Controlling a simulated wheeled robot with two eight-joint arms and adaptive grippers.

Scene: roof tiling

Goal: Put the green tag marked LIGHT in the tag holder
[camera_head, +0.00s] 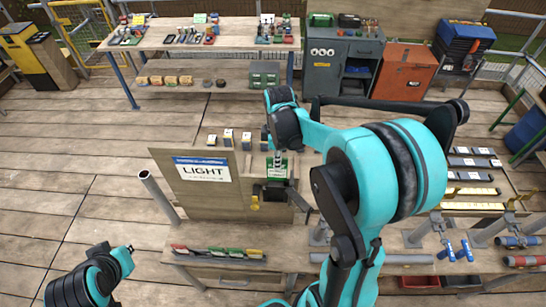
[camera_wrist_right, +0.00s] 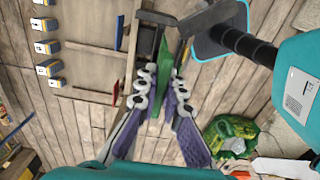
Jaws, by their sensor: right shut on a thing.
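The green tag (camera_wrist_right: 162,62) is between the fingers of my right gripper (camera_wrist_right: 158,88) in the right wrist view, seen nearly edge-on. In the head view the green tag (camera_head: 278,167) hangs below my right gripper (camera_head: 278,153), in front of the right part of an upright wooden board (camera_head: 215,205). Its lettering is too small to read. A white sign (camera_head: 203,169) reading LIGHT is on the board. A dark fitting (camera_head: 272,190) sits just under the tag; I cannot tell if it is the tag holder, or if they touch.
A rack of red, green and yellow tags (camera_head: 218,252) lies on the bench (camera_head: 205,268) before the board. A grey post (camera_head: 158,195) stands left of the board. Blue-handled clamps (camera_head: 447,250) are at the right. Open plank floor (camera_head: 60,175) lies left.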

